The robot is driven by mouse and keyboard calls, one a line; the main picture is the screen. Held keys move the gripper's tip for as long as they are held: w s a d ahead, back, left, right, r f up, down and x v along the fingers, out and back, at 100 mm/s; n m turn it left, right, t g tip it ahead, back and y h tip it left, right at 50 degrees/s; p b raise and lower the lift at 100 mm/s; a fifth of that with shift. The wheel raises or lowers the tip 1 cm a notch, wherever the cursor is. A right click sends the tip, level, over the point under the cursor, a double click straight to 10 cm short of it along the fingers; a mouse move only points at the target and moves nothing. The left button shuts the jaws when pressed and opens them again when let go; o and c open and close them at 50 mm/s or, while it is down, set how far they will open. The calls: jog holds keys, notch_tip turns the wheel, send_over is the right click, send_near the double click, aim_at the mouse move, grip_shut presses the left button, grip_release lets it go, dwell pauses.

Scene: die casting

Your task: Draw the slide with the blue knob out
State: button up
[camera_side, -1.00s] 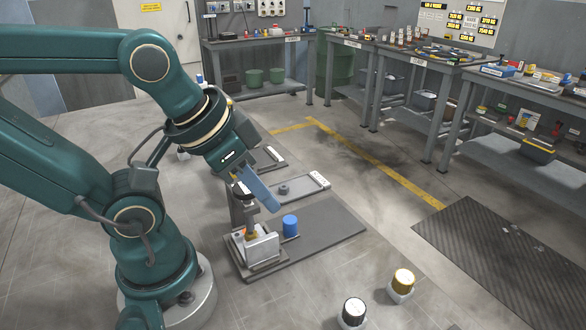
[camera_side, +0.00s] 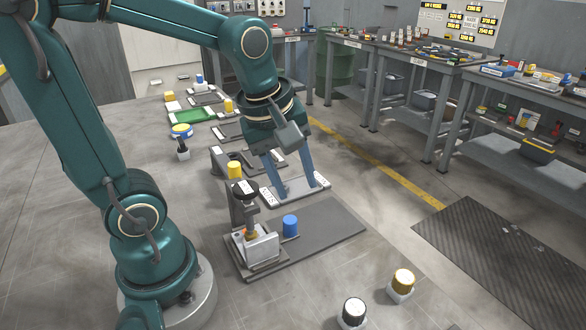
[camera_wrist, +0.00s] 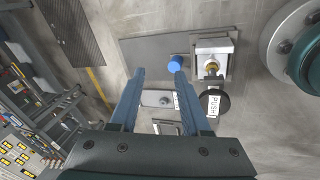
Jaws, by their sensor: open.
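The blue knob (camera_side: 290,226) is an upright cylinder on a dark flat plate (camera_side: 325,232), just right of a silver block (camera_side: 261,247) on the fixture. The knob also shows in the wrist view (camera_wrist: 175,64), beside the silver block (camera_wrist: 214,47). The slide's joint to the knob is too small to make out. My gripper (camera_side: 301,190) is open and empty, its blue fingers pointing down behind the knob over a light grey plate (camera_side: 297,187).
A yellow knob (camera_side: 235,170) and further stations, including a green tray (camera_side: 193,116), lie behind.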

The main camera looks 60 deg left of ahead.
aim_at(290, 219)
jog(key=a+f+n+g, duration=0.1)
jog(key=f, duration=0.1)
jog(key=w+a+f+n+g, duration=0.1)
jog(key=f+n, duration=0.1)
jog(key=a+f+n+g, duration=0.1)
jog(key=a+f+n, duration=0.1)
jog(key=f, duration=0.1)
jog(key=shift+w+h, duration=0.3)
jog(key=shift+w, duration=0.1)
jog(key=shift+s+a+f+g, duration=0.15)
jog(key=shift+f+g, duration=0.15)
jog(key=shift+f, duration=2.5)
grip_shut()
